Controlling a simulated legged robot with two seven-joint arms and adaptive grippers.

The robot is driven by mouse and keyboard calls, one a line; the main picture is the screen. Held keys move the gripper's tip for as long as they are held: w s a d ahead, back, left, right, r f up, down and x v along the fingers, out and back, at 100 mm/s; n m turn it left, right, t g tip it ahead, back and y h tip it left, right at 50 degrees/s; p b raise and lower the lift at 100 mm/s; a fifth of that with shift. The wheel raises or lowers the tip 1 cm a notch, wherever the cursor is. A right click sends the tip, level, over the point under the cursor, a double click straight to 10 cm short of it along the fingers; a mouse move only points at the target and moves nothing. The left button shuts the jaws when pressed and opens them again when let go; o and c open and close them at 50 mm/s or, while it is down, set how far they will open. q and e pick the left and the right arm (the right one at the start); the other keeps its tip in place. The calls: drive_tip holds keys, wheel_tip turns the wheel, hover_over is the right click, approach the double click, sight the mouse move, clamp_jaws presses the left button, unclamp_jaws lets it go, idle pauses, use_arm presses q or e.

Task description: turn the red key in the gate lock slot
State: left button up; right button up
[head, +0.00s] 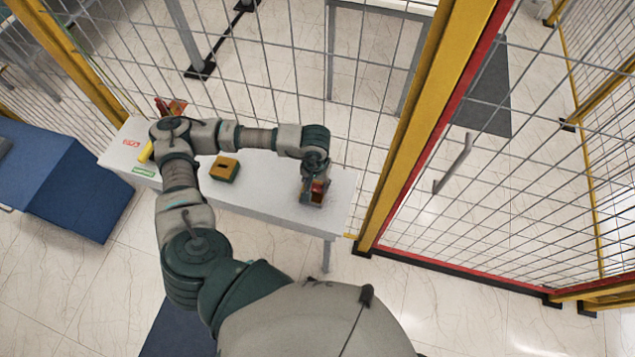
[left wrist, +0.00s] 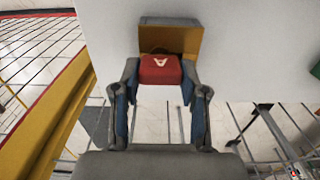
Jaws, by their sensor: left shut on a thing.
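My left gripper (head: 315,186) is over the right end of the white table. In the left wrist view its fingers (left wrist: 160,80) close on the two sides of the red key (left wrist: 160,69), a red block with a white A-like mark. The key's far end meets an open-looking orange-yellow box (left wrist: 170,38) on the table; how deep it sits inside is hidden. In the head view the red key (head: 318,187) is small and partly covered by the gripper. I cannot clearly make out a lock slot. My right gripper is not in view.
A yellow and green box (head: 225,169) sits mid-table, with clear white tabletop (head: 268,172) to its right. Wire fencing runs behind the table. A yellow post (head: 408,150) and red-framed gate with a grey handle (head: 455,165) stand right. A blue block (head: 65,180) is left.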

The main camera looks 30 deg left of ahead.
use_arm(q)
drive_tip(key=shift+s+a+f, duration=0.1)
drive_tip(key=shift+a+f, duration=0.1)
drive_tip(key=shift+a, duration=0.15)
drive_tip(key=shift+s+a+f+m+b, duration=0.15)
drive_tip(key=shift+a+m+b, duration=0.25)
drive_tip(key=shift+m+b, duration=0.4)
drive_tip(key=shift+d+m+b, duration=0.3)
drive_tip(key=shift+m+b, duration=0.5)
drive_tip(key=shift+b, duration=0.05)
drive_tip(key=shift+m+b, duration=1.2)
drive_tip(key=shift+m, duration=0.1)
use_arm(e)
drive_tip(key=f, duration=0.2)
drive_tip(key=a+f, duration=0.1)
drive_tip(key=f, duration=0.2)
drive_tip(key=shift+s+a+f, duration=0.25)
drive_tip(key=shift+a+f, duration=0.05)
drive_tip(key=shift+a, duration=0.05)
use_arm(q)
drive_tip(key=shift+w, duration=0.2)
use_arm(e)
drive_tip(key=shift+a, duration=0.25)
